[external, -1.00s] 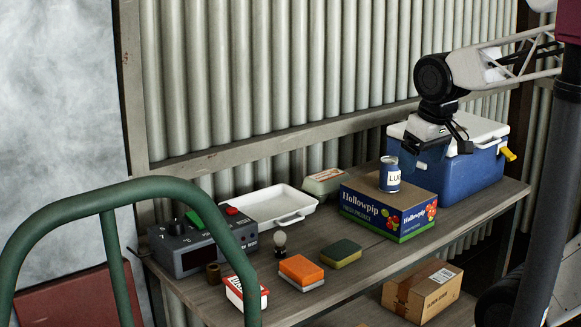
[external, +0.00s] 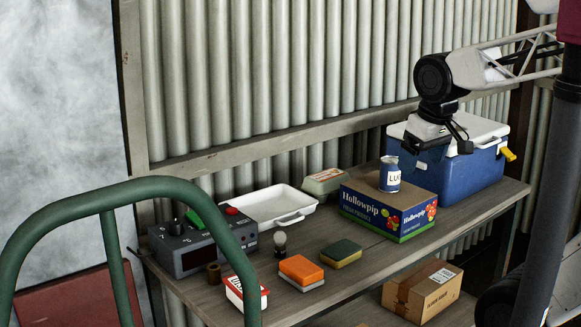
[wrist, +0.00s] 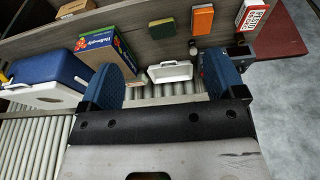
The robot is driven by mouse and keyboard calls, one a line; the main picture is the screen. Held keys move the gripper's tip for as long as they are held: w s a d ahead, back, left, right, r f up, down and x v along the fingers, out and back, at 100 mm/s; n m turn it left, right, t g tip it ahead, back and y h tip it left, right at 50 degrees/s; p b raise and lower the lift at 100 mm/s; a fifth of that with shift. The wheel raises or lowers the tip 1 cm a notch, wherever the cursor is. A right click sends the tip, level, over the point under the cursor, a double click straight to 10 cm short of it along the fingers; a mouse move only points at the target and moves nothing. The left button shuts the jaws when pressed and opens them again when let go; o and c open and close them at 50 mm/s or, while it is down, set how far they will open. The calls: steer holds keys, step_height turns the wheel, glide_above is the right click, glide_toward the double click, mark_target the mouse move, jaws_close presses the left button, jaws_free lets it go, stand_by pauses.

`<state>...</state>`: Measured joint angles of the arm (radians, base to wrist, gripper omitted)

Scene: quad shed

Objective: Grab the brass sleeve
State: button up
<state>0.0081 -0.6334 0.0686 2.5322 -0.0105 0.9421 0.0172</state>
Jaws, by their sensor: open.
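The brass sleeve (external: 213,273) is a small, dull brown-gold cylinder. It stands on the table at the left, in front of the grey device and beside the red-and-white box. I cannot make it out for certain in the wrist view. My gripper (external: 455,143) is high at the right, near the blue cooler and well away from the sleeve. In the wrist view its two blue fingers (wrist: 168,82) are wide apart with nothing held between them.
The grey device (external: 200,252), red-and-white box (external: 247,293), bulb (external: 280,240), orange block (external: 301,270), sponge (external: 341,253) and white tray (external: 268,207) share the table (external: 370,270). The Hollowpip box (external: 388,212), with a can (external: 390,176) on top, and cooler (external: 470,172) stand right. A green rail (external: 110,196) crosses the left foreground.

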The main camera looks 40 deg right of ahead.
steer(key=c, duration=0.4)
steer(key=shift+c, duration=0.2)
